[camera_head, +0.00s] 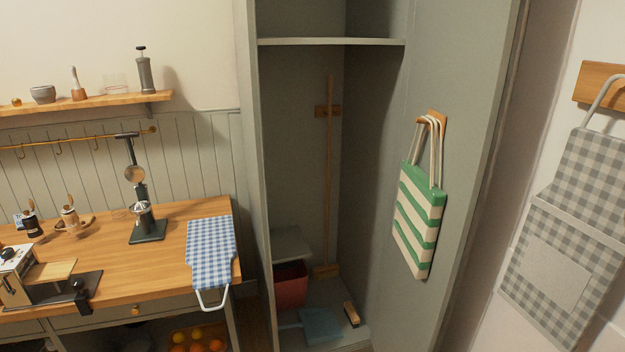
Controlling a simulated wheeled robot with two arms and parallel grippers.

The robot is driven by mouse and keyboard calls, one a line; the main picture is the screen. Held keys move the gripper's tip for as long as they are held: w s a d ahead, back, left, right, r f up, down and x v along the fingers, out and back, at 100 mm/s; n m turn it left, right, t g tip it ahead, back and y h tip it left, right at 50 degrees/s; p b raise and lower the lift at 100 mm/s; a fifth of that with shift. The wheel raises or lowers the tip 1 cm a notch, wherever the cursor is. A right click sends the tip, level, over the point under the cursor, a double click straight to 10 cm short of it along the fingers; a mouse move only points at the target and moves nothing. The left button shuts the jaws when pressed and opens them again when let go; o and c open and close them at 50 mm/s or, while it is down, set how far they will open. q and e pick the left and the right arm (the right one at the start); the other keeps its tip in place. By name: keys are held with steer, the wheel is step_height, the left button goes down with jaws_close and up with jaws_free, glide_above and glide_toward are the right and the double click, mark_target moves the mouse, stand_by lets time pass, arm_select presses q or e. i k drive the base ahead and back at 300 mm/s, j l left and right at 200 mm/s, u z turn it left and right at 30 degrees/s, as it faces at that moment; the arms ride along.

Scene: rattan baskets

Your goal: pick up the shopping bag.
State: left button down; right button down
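The shopping bag (417,222) has green and cream stripes. It hangs by its cream straps from a wooden peg (432,121) on the inner side of the open cupboard door (467,110), right of the cupboard opening. The bag hangs free of the floor and looks flat. Neither of my grippers shows in the head view, so nothing is seen touching the bag.
The tall cupboard holds a broom (329,180), a red bin (290,287), a blue dustpan (320,325) and a brush (351,314). A wooden counter (170,265) with a juicer (144,220) and checked cloth (209,250) stands left. A grey checked apron (570,230) hangs right.

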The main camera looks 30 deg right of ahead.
mark_target(420, 204)
steer(key=j+z, duration=0.2)
steer(key=z, duration=1.35)
steer(key=i+j+z, duration=0.15)
steer(key=j, duration=0.25)
steer(key=i, duration=0.1)
